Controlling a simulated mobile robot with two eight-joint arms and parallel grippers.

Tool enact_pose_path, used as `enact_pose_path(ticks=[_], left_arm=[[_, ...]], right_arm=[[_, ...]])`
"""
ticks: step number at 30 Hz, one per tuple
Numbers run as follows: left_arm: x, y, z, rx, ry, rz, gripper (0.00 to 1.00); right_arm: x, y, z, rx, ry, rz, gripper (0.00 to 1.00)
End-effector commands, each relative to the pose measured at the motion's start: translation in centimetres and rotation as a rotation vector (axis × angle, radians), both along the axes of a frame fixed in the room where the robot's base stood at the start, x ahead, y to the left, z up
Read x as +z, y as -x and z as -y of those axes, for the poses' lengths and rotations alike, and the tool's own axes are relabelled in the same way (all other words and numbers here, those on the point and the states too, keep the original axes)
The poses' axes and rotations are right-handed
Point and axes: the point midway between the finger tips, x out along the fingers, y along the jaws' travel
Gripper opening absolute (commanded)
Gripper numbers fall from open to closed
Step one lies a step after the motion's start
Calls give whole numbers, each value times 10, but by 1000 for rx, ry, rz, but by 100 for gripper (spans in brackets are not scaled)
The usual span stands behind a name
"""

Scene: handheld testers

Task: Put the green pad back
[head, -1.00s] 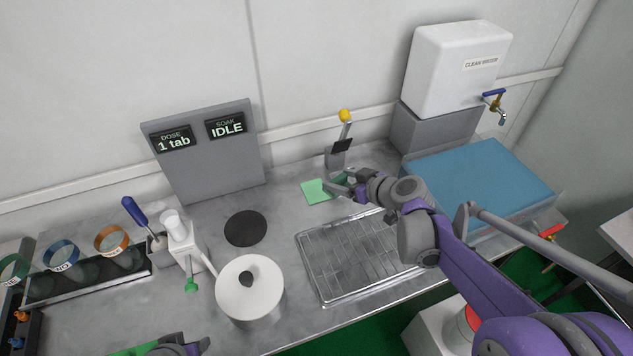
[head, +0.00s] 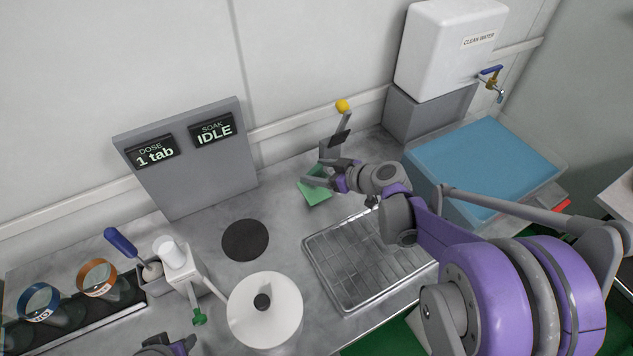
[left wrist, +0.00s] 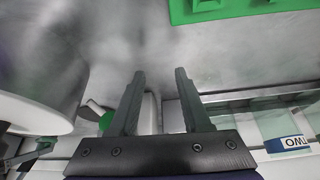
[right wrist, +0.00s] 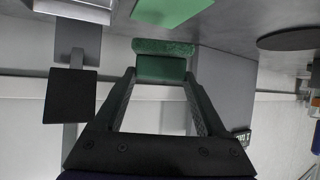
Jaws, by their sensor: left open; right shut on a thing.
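My right gripper (head: 318,175) is shut on a green pad (right wrist: 163,48), a two-tone block with a rough, textured outer layer. It is between the fingertips in the right wrist view. In the head view the gripper is at the back edge of a flat light green square (head: 315,194) on the counter, partly covering it. The square also shows in the right wrist view (right wrist: 172,8), apart from the pad. The pad's height above the counter is hard to tell. My left gripper (left wrist: 158,75) is open and empty over the counter's front left.
A grey stand with a yellow-knobbed lever (head: 342,106) is just behind the right gripper. A wire rack tray (head: 345,300) and a blue-topped bin (head: 480,165) lie to the right. A white lidded pot (head: 285,310) and black disc (head: 245,240) are left.

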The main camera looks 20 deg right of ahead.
Motion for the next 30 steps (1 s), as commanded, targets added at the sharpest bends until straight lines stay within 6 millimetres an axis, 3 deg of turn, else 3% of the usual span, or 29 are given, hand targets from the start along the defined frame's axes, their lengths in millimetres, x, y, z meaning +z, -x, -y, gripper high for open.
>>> enact_pose_path(ticks=[10,21,22,26,30], left_arm=[[-12,0,0,0,0,-4,48],[-14,0,0,0,0,-5,48],[-14,0,0,0,0,-4,48],[-13,0,0,0,0,-4,48],[-13,0,0,0,0,-4,48]], right_arm=[[-40,0,0,0,0,0,11],[-43,0,0,0,0,0,11],[-43,0,0,0,0,0,77],[-42,0,0,0,0,0,100],[-42,0,0,0,0,0,100]])
